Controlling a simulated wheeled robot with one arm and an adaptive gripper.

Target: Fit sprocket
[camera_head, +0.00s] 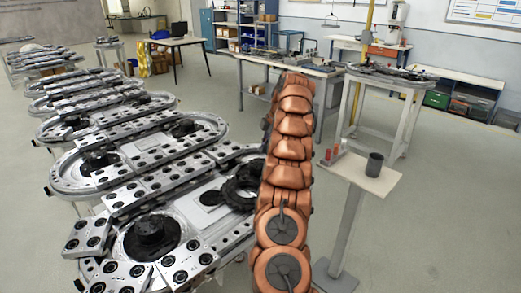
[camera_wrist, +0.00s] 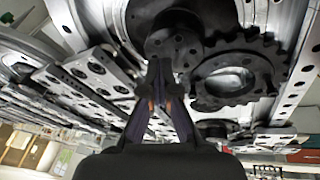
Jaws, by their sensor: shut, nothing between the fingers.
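A dark toothed sprocket (camera_wrist: 281,62) with a round central hole shows in the wrist view, right of my fingertips. A dark round hub (camera_wrist: 172,42) with small holes in its face is just beyond the fingertips, beside the sprocket. I cannot tell whether the sprocket touches the hub. In the head view a dark toothed sprocket (camera_head: 238,196) lies at the right end of the nearest ring track (camera_head: 190,208), partly hidden by my orange arm. My gripper (camera_wrist: 162,68) is shut and empty, its tips close to the hub. My arm hides the gripper in the head view.
Another dark sprocket on a hub (camera_head: 151,236) is at the near track's left end. More ring tracks run toward the back left. Workbenches (camera_head: 290,68) stand behind; the floor at right is clear.

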